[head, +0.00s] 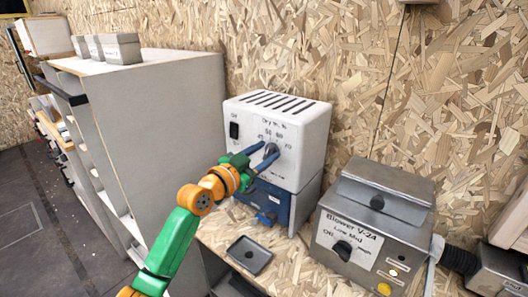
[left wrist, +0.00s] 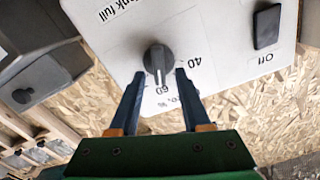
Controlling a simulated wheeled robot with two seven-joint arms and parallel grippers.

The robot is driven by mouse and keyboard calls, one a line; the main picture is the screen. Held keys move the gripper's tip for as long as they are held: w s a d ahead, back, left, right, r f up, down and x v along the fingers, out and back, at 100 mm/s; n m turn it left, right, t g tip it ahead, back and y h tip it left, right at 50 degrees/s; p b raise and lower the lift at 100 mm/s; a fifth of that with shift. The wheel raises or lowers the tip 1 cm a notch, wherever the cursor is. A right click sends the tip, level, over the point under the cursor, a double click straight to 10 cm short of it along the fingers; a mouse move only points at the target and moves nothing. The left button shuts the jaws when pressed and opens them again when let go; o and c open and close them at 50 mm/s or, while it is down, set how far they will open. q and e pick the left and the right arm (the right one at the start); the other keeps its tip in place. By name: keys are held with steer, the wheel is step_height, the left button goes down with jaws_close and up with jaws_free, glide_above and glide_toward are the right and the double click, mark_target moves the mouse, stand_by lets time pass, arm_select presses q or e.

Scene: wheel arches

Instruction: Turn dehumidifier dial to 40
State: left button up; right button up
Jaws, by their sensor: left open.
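The dehumidifier (head: 313,126) is a white box with top slots and numbers around its dial. Its dark grey dial (head: 271,149) is in the middle of the front face; it also shows in the left wrist view (left wrist: 158,58). The dial's pale pointer line faces the bottom of the left wrist view, toward a number that looks like 50 or 60. The 40 mark (left wrist: 194,62) is to its right there. My left gripper (head: 269,153) is open, its blue fingertips (left wrist: 160,74) on either side of the dial's lower part; I cannot tell whether they touch it. My right gripper is not in view.
The dehumidifier stands on a blue unit (head: 300,205). A metal blower box (head: 372,225) with a knob stands at the right. A small dark tray (head: 249,254) lies on the bench in front. A tall grey cabinet (head: 180,110) stands at the left, close to the dehumidifier.

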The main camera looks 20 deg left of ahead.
arm_select(q)
jaws_close()
steer(key=shift+n, duration=0.3)
steer(key=shift+w+a+f+n+p, duration=0.2)
steer(key=shift+n+p, duration=0.5)
steer(key=shift+n, duration=1.85)
steer(key=shift+s+a+r+n+p, duration=0.1)
steer(key=shift+a+n+p, duration=0.4)
steer(key=shift+n, duration=2)
steer(key=shift+w+a+f+n+p, duration=0.15)
steer(key=shift+n+p, duration=0.7)
steer(key=shift+n, duration=1.7)
steer(key=shift+d, duration=0.1)
